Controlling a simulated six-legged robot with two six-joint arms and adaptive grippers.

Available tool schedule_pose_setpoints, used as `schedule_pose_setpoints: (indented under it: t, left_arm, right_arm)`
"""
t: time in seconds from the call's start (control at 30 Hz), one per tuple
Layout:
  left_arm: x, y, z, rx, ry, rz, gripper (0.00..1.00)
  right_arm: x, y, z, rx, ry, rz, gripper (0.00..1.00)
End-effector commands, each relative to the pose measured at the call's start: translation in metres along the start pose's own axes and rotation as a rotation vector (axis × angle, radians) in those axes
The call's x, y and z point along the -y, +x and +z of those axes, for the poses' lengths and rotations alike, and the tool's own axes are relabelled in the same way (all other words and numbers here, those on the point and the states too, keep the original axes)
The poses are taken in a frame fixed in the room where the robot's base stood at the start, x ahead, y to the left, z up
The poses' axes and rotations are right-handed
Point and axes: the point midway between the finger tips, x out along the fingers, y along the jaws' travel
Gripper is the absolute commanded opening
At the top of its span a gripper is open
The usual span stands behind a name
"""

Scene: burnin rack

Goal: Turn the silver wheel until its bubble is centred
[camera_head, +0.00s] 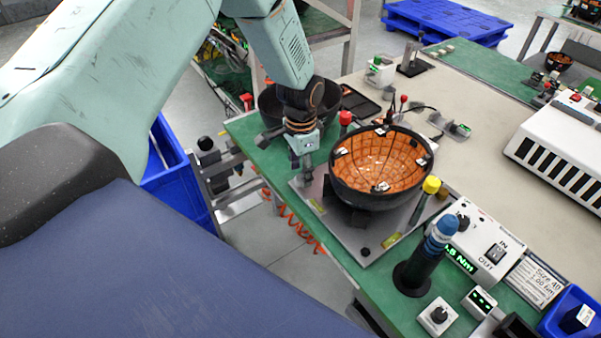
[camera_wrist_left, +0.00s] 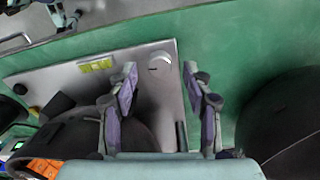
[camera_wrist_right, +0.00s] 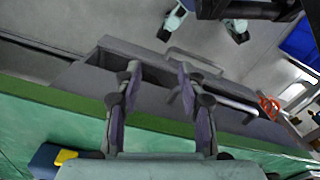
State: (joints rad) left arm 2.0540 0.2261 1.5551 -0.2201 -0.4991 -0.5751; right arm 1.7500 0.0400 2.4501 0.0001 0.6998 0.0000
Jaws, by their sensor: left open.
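A silver wheel (camera_wrist_left: 160,58) shows in the left wrist view as a small pale disc near the edge of the metal plate (camera_wrist_left: 140,100). My left gripper (camera_wrist_left: 159,74) is open, its fingers spread to either side of the wheel in the picture; I cannot tell if they touch it. In the head view the left gripper (camera_head: 301,165) points down at the plate's left corner, largely hiding the wheel. A yellow level vial (camera_wrist_left: 97,65) lies on the plate; its bubble is too small to read. My right gripper (camera_wrist_right: 155,78) is open and empty, away from the plate.
A black bowl with an orange inside (camera_head: 378,165) stands on the plate beside the left gripper, with a dark bowl (camera_head: 268,105) behind. Red-topped (camera_head: 345,118), yellow-topped (camera_head: 431,186) and blue-topped (camera_head: 440,232) tools stand around it. A grey rail (camera_wrist_right: 215,92) is below the right gripper.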

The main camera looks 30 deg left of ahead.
Motion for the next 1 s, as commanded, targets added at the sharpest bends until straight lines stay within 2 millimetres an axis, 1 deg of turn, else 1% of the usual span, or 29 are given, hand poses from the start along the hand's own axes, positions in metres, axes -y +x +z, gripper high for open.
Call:
schedule_pose_setpoints:
  t: [0.03,0.1,0.3,0.4,0.5,0.6,0.7,1.0]
  left_arm:
    - [0.000,-0.011,-0.001,-0.003,-0.001,-0.001,0.50]
    - [0.001,-0.026,-0.001,-0.005,-0.001,-0.002,0.50]
    - [0.000,-0.067,-0.001,-0.004,-0.001,-0.001,0.50]
    - [0.000,-0.083,0.000,-0.002,-0.001,0.000,0.50]
    - [0.000,-0.094,0.000,-0.002,-0.001,0.000,0.50]
    - [0.000,-0.101,0.001,0.000,-0.001,0.001,0.50]
    - [-0.001,-0.104,0.001,0.001,-0.001,0.001,0.50]
    - [-0.001,-0.104,0.001,0.001,-0.001,0.001,0.50]
  right_arm:
    - [0.000,0.000,0.000,0.000,0.000,0.000,0.40]
    - [0.000,0.000,0.000,0.000,0.000,0.000,0.40]
    - [0.000,0.000,0.000,0.000,0.000,0.000,0.40]
    - [0.000,0.000,0.000,0.000,0.000,0.000,0.40]
    - [0.000,0.000,0.000,0.000,0.000,0.000,0.40]
    - [0.000,0.000,0.000,0.000,0.000,0.000,0.40]
    - [0.000,0.000,0.000,0.000,0.000,0.000,0.40]
    - [0.000,0.000,0.000,0.000,0.000,0.000,0.40]
